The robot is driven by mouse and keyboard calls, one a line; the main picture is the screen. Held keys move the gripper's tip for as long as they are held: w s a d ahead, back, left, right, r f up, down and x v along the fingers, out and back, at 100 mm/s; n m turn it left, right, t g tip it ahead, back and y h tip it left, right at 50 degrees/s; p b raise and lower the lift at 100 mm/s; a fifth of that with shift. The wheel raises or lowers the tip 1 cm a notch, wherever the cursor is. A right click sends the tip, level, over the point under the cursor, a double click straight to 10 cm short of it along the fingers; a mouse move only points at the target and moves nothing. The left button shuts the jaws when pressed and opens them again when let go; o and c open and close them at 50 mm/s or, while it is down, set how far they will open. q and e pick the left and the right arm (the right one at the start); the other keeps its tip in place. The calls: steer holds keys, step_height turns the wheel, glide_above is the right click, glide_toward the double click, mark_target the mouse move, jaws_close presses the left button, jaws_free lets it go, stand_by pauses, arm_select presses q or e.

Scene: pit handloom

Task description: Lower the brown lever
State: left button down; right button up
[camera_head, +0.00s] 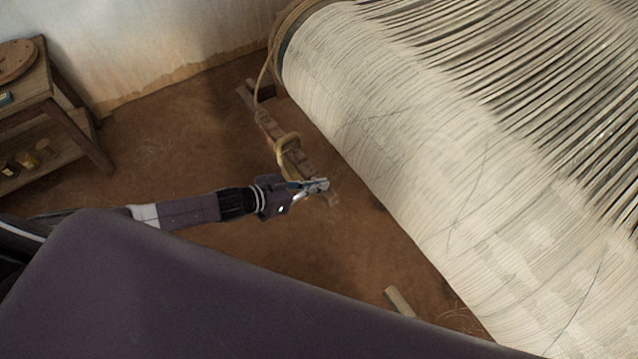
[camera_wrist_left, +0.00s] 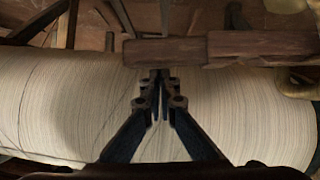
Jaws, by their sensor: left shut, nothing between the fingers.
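The brown lever (camera_head: 267,126) is a wooden bar beside the loom's cloth roll, with rope wrapped around it. Its near end is partly hidden behind my left gripper (camera_head: 316,186). In the left wrist view the lever (camera_wrist_left: 235,47) crosses the top of the picture, just beyond the fingertips. There my left gripper (camera_wrist_left: 160,80) is shut and empty, its tips close to the bar's lower edge. I cannot tell whether they touch it. My right gripper is in neither view.
The large pale cloth roll (camera_head: 400,140) fills the right side, with warp threads above it. A rope (camera_head: 264,80) runs from the roll's end to the lever. A wooden stand (camera_head: 75,130) is at the left by the wall. Brown floor (camera_head: 180,130) lies open between stand and lever.

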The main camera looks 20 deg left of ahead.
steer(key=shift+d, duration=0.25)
